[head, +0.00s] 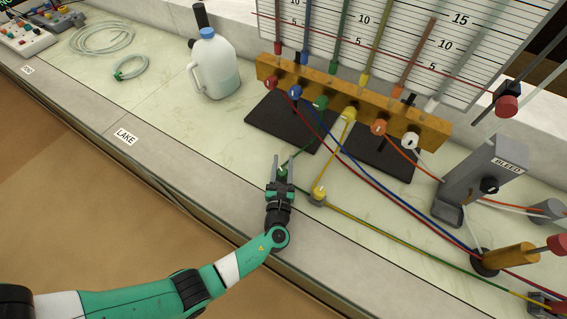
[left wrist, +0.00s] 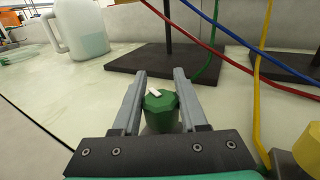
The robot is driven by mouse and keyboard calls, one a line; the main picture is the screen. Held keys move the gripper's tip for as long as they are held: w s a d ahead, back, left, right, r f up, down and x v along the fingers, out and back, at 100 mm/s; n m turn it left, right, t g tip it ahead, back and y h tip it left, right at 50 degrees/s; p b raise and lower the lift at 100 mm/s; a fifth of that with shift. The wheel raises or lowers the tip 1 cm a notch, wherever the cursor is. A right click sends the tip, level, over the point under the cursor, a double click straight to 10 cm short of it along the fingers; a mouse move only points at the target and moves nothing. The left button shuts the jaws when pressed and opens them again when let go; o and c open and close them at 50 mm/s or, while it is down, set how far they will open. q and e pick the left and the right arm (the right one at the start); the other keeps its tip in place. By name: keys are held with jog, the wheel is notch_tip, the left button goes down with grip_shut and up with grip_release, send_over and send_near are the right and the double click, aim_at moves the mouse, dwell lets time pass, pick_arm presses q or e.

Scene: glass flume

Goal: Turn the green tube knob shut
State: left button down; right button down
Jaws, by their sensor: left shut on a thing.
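The green knob (left wrist: 160,108) is a faceted green cap with a white mark on its top, set low on the bench. My left gripper (left wrist: 160,88) has one finger on each side of it and is shut on it. In the head view the left gripper (head: 281,177) points away from the bench's front edge and the green knob (head: 283,170) shows only as a small patch between the fingers. A green tube (head: 300,150) runs from there up to the green fitting (head: 320,102) on the wooden manifold. My right gripper is not in view.
A yellow knob (head: 318,196) stands close to the right of the left gripper. Red, blue and yellow tubes cross the bench farther right. A grey BLEED stand (head: 480,178) is at the right and a white jug (head: 213,65) at the back left. The front left bench is clear.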

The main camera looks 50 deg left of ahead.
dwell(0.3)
pick_arm(q)
jog(key=shift+c, duration=2.2)
grip_release()
